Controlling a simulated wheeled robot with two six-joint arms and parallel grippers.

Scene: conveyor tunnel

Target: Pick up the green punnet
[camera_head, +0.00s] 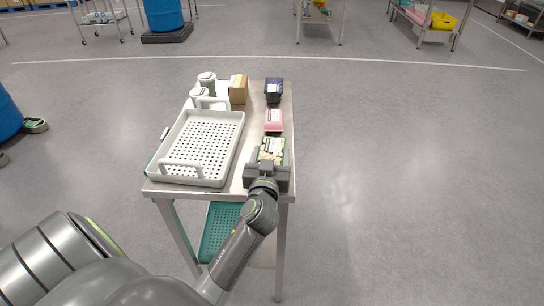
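The green punnet (271,147), patterned in pale green with a label on top, sits near the right front of the metal table. My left gripper (269,158) is at its near end, with one finger on each side of it. The fingers look spread wide; I cannot tell whether they touch the punnet's sides. The gripper body hides the punnet's near end. My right gripper is not in view.
Behind the green punnet are a pink punnet (274,120) and a dark blue container (274,91). A white perforated tray (240,128) fills the table's left. A brown box (238,89) and white-lidded jars (206,83) stand at the back. The floor to the right is clear.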

